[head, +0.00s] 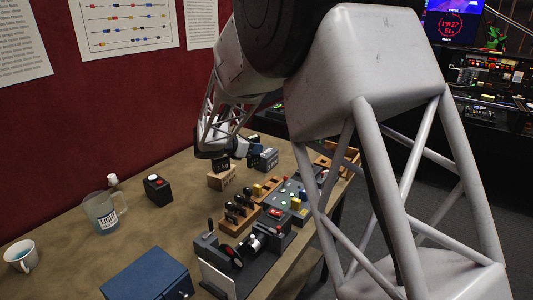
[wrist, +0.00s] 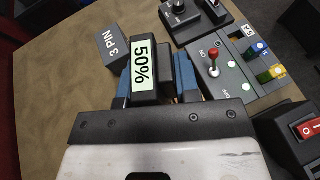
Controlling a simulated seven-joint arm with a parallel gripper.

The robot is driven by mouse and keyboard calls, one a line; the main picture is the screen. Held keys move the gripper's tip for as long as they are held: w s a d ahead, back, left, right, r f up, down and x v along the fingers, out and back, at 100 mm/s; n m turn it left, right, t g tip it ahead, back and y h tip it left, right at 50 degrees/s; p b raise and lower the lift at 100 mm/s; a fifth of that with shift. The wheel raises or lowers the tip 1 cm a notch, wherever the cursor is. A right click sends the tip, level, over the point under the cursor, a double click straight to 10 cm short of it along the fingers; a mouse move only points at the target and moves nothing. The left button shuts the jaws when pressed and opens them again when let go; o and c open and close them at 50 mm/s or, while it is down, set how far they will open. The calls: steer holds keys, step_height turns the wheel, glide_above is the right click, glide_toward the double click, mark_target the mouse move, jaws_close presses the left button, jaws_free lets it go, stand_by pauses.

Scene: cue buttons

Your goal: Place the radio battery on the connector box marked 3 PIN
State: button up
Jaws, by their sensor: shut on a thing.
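My gripper (wrist: 155,82) is shut on a dark radio battery (wrist: 145,72) with a pale label reading 50%. The battery sits between the blue fingers, label facing the wrist camera. The connector box marked 3 PIN (wrist: 110,48) is grey and lies just beyond and left of the battery in the wrist view. I cannot tell whether they touch. In the head view my gripper (head: 217,158) is low over the back of the table, by a wooden block (head: 222,179). A grey box (head: 266,159) stands to its right; its marking is too small to read.
A grey switch panel (wrist: 232,75) with a red-tipped lever and coloured knobs is to the right in the wrist view. Bare tabletop (head: 180,225) lies between.

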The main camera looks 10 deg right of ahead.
steer(key=w+d, duration=0.2)
steer(key=d, duration=0.5)
steer(key=shift+d+r+m+g, duration=0.3)
steer(key=shift+m+g, duration=0.1)
steer(key=w+f, duration=0.1)
steer(key=w, duration=1.5)
steer(key=shift+f, duration=0.25)
steer(key=shift+d, duration=0.1)
steer(key=shift+f, duration=1.7)
steer(key=shift+f, duration=0.2)
steer(key=o, duration=1)
steer(key=shift+c, duration=0.2)
